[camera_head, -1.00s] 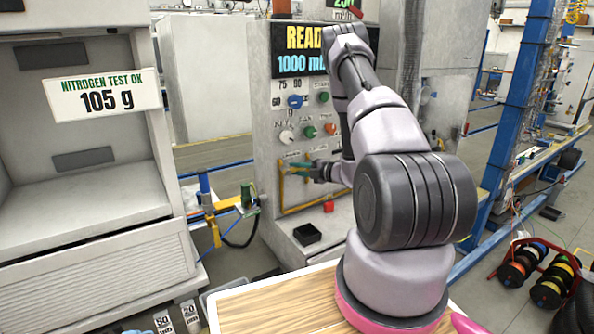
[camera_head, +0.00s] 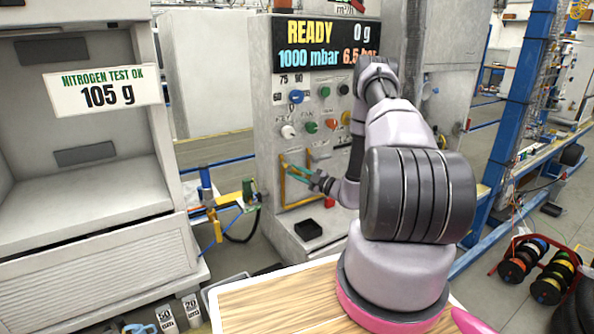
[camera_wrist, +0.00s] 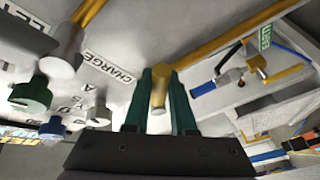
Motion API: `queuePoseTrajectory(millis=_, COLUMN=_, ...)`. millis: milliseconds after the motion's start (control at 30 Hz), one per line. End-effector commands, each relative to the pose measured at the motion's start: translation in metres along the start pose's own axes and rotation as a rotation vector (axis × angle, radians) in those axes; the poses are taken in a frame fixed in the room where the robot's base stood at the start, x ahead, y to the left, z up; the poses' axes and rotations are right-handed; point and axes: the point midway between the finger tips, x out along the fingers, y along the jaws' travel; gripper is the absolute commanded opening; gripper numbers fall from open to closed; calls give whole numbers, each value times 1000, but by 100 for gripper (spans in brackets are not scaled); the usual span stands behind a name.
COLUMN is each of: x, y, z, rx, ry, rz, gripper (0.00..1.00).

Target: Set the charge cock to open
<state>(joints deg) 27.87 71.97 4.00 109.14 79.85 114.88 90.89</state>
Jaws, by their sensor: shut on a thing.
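The charge cock (camera_wrist: 159,92) is a brass-coloured piece on the panel, beside a plate reading CHARGE (camera_wrist: 110,67) in the wrist view. My gripper (camera_wrist: 160,103) has its two green fingers closed around it, one on each side. In the head view my gripper (camera_head: 299,171) is at the lower left of the panel, by the yellow pipe (camera_head: 283,186), with its fingers tilted up to the left. The cock is too small and too covered there to tell its setting.
The charging station's display (camera_head: 325,43) reads READY, 0 g, 1000 mbar. Knobs, among them a white knob (camera_head: 288,131) and a red knob (camera_head: 331,124), sit above my gripper. A black open box (camera_head: 308,230) stands on the ledge below. A second cock (camera_wrist: 62,52) is nearby.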

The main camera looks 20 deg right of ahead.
Motion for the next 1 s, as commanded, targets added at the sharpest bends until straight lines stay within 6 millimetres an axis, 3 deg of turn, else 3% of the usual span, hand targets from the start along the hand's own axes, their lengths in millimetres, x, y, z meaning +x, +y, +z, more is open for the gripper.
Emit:
queuePoseTrajectory(millis=600, x=6, y=-25, z=-4, rx=520, ry=109, rz=214, gripper=0)
queuePoseTrajectory(millis=1000, x=10, y=-32, z=-10, rx=736, ry=155, rz=303, gripper=0)
